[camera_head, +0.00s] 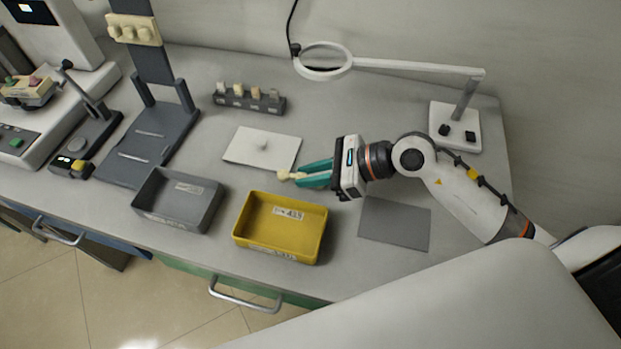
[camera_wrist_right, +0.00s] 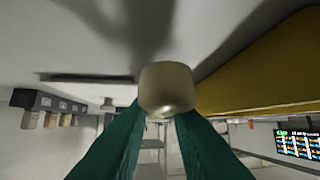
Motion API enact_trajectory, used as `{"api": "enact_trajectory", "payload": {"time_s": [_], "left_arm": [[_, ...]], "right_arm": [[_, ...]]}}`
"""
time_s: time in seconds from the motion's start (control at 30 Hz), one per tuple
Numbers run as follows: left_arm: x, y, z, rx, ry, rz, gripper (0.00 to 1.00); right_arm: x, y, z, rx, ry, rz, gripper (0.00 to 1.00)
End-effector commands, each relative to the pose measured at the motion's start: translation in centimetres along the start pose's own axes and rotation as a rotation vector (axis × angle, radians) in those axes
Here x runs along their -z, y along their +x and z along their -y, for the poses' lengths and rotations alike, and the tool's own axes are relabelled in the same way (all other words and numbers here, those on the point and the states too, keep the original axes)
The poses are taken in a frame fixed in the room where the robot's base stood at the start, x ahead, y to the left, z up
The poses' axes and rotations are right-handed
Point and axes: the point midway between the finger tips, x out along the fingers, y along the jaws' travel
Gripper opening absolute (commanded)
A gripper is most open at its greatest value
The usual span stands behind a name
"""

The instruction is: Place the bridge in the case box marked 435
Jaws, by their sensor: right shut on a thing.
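The bridge (camera_head: 285,175) is a small cream tooth-coloured piece at the tips of my right gripper (camera_head: 298,177). The teal fingers are shut on it, and in the right wrist view the bridge (camera_wrist_right: 167,87) sits between the fingertips (camera_wrist_right: 160,115). It is held above the bench, behind the yellow box. The yellow case box (camera_head: 321,235) has a white label that seems to read 435. It is open and looks empty. It also shows close by in the right wrist view (camera_wrist_right: 255,65). My left gripper is not in view.
A grey open box (camera_head: 206,217) stands left of the yellow one; its label is too small to read. A white plate (camera_head: 245,150), a dark rack (camera_head: 236,101) with several tooth pieces, a grey mat (camera_head: 395,225) and a magnifier lamp (camera_head: 455,130) stand around.

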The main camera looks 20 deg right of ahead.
Motion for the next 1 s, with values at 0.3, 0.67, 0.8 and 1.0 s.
{"api": "enact_trajectory", "payload": {"time_s": [0.3, 0.67, 0.8, 1.0], "left_arm": [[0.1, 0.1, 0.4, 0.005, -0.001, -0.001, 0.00], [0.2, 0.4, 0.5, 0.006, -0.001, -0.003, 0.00], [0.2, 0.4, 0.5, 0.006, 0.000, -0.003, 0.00], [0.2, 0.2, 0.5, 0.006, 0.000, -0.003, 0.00]], "right_arm": [[-1.9, 1.0, 0.0, -0.001, -0.001, 0.000, 0.00], [-2.1, 1.2, 0.0, -0.001, 0.000, 0.000, 0.39], [-2.1, 1.1, 0.0, -0.001, 0.000, 0.000, 0.41], [-1.9, 1.0, 0.0, -0.001, 0.000, 0.000, 0.41]]}}
